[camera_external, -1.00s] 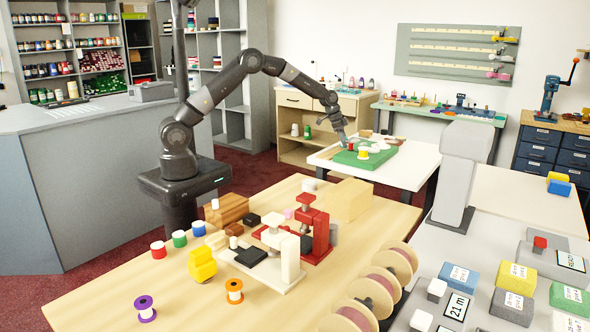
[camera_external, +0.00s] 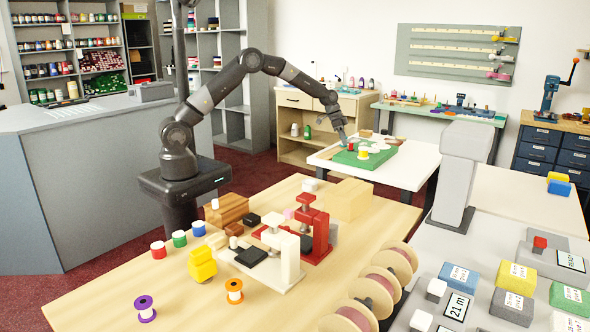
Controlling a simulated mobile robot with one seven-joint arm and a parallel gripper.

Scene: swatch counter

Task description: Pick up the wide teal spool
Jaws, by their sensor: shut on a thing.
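My gripper (camera_external: 344,143) is at the far white table, at the left part of a green block (camera_external: 352,161). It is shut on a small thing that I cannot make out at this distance. A red and white spool (camera_external: 351,147) shows right beside the fingertips. A yellow spool (camera_external: 363,155) and several white-topped spools (camera_external: 374,148) stand on the green block to the right. I cannot pick out a wide teal spool; it may be hidden at the fingers or too small to tell.
The white table (camera_external: 405,170) is bare at its right and front. A wooden cabinet (camera_external: 295,120) stands behind it. The near wooden table (camera_external: 190,290) holds spools, a red press (camera_external: 313,230) and a white press (camera_external: 285,262), well apart from my gripper.

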